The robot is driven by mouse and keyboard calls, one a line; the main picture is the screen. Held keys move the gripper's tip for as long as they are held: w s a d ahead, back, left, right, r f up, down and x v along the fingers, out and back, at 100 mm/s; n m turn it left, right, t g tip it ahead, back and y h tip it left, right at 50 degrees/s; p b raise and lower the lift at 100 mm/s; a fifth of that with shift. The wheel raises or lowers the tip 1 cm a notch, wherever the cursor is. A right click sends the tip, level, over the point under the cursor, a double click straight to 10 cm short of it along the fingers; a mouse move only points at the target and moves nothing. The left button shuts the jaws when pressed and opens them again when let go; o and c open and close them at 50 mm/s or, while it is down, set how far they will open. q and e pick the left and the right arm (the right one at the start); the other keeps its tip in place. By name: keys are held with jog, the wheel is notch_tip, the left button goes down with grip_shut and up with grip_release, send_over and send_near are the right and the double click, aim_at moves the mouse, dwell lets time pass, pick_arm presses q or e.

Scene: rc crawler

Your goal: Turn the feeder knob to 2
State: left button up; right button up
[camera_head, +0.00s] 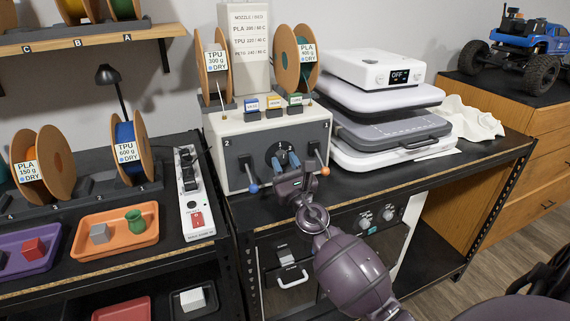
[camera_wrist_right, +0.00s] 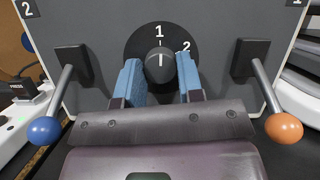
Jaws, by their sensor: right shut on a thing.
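The feeder is a grey box (camera_head: 255,133) on the black bench, with a dark knob on its front. The knob (camera_wrist_right: 160,68) sits on a black round dial marked 1 at the top and 2 to the upper right. Its white line points up at the 1. My right gripper (camera_head: 287,160) reaches the dial from the front. In the right wrist view its two blue fingers (camera_wrist_right: 161,80) stand left and right of the knob, shut on it. In the head view the fingers and arm partly hide the knob. My left gripper is out of view.
A lever with a blue ball (camera_wrist_right: 44,130) and one with an orange ball (camera_wrist_right: 284,128) flank the dial closely. Spools (camera_head: 296,60) stand on the feeder. A white flat press (camera_head: 385,100) is to its right, a power strip (camera_head: 193,195) to its left.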

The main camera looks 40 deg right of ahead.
jog(key=m+h, duration=0.2)
jog(key=m, duration=0.2)
jog(key=shift+a+m+g, duration=0.1)
jog(key=shift+m+g, duration=0.2)
jog(key=shift+g, duration=0.1)
jog(key=m+g+h, duration=0.1)
jog(key=m, duration=0.2)
jog(key=m+h, duration=0.1)
jog(key=m, duration=0.2)
jog(key=shift+r+g+h+p, duration=0.2)
jog(key=shift+g+h+p, duration=0.2)
jog(key=m+g, duration=0.1)
jog(key=m, duration=0.1)
jog(key=shift+a+m+h+p, duration=0.1)
jog(key=shift+m+h+p, duration=0.2)
jog(key=shift+m, duration=0.1)
jog(key=shift+m+g+h, duration=0.3)
jog(key=shift+m+g, duration=0.1)
jog(key=shift+m, duration=0.4)
jog(key=shift+m+p, duration=0.3)
